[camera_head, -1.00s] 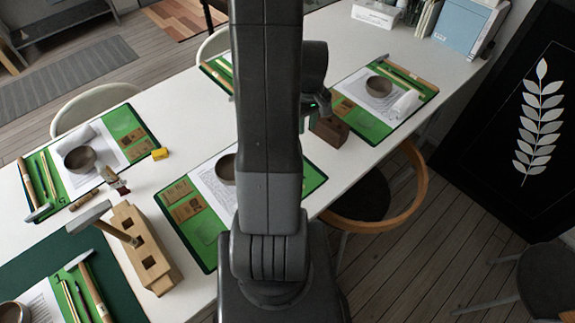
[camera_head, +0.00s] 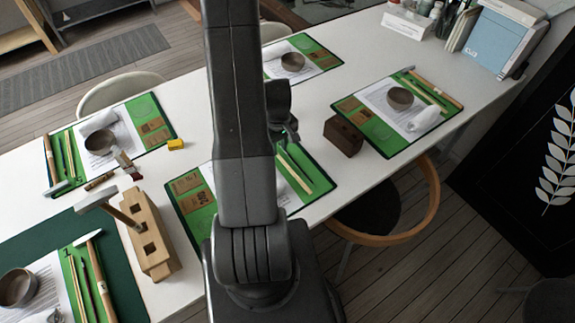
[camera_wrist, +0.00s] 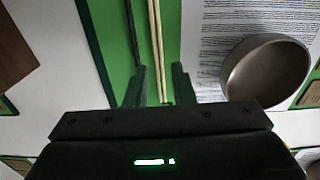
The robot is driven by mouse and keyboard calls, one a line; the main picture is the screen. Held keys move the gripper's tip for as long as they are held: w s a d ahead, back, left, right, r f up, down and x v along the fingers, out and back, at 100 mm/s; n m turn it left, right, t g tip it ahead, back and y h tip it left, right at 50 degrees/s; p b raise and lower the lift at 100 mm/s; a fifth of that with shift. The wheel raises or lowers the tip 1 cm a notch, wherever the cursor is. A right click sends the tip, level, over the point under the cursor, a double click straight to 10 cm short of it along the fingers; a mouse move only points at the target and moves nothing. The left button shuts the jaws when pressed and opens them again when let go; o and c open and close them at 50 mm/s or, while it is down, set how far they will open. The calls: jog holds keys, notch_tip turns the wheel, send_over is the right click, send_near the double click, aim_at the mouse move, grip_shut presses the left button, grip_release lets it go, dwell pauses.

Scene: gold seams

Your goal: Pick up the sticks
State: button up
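Pale thin sticks (camera_wrist: 156,40) lie side by side on a green mat (camera_wrist: 117,45) in the wrist view. They also show on the middle mat in the head view (camera_head: 294,169), just right of my arm. My gripper (camera_wrist: 161,84) is open, with one finger on each side of the sticks' near ends. The fingers look close above the mat; I cannot tell whether they touch it. In the head view my gripper (camera_head: 289,132) is at the back edge of that mat, partly hidden by my arm.
A darker stick (camera_wrist: 132,30) lies left of the pale ones. A bowl (camera_wrist: 267,70) stands on a printed sheet to the right. A brown wooden block (camera_head: 343,136) is right of my gripper. Other mats with bowls and tools (camera_head: 401,98) cover the white table (camera_head: 330,85).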

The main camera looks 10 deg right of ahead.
aim_at(279, 152)
jog(key=shift+w+f, duration=0.15)
jog(key=shift+f, duration=1.55)
jog(key=shift+c, duration=0.4)
grip_shut()
